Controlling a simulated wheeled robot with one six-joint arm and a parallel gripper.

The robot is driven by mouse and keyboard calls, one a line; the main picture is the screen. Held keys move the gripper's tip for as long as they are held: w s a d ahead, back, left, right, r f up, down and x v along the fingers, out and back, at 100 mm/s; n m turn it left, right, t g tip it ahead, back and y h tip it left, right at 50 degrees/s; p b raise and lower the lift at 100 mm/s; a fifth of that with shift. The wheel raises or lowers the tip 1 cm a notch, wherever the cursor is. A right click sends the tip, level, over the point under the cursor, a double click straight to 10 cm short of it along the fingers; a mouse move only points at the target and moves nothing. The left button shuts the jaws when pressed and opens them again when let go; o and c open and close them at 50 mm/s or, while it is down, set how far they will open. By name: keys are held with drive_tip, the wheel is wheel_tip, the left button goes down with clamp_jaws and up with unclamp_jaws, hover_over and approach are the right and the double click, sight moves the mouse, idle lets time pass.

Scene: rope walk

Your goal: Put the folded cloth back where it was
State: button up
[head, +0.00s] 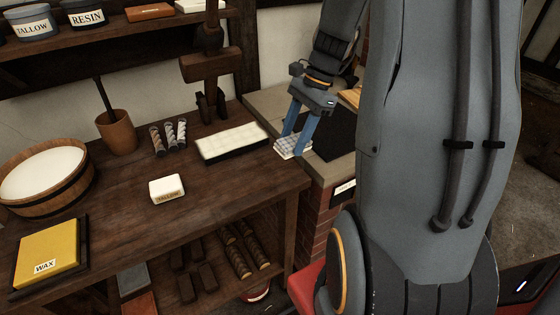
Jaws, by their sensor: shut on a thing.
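A small folded cloth (293,147), white with a dark check, is at the right end of the wooden bench, beside the stone ledge. My gripper (297,141) points down with its two blue fingers at the cloth and is shut on it. The cloth is at the near left corner of a dark plate on the ledge. I cannot tell whether the cloth touches the surface under it or is held slightly above.
A white tallow block (166,189), twine bobbins (168,137), a brown pot (116,132), a wooden tub (75,196) and a yellow wax block (48,254) stand on the bench (120,220). The dark plate (333,135) lies on the ledge (268,107). The bench's front middle is clear.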

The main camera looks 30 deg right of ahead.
drive_tip(key=shift+w+f, duration=0.2)
drive_tip(key=shift+w, duration=0.05)
drive_tip(key=shift+w+f+p, duration=0.1)
drive_tip(key=shift+f+p, duration=0.9)
drive_tip(key=shift+f, duration=3.8)
drive_tip(key=shift+f, duration=0.1)
drive_tip(key=o, duration=1.1)
drive_tip(key=b+v, duration=0.3)
drive_tip(key=v, duration=0.9)
drive_tip(key=n+h, duration=0.3)
drive_tip(key=n, duration=0.5)
hover_over(287, 175)
drive_tip(key=s+a, duration=0.3)
drive_tip(key=a, duration=0.1)
drive_tip(key=s+a+f+n+t+h, duration=0.1)
drive_tip(key=s+a+n, duration=0.3)
drive_tip(key=a+n, duration=0.3)
drive_tip(key=n, duration=0.2)
drive_tip(key=shift+s+a+f+n, duration=0.3)
drive_tip(key=shift+s+a, duration=0.05)
drive_tip(key=shift+a, duration=0.05)
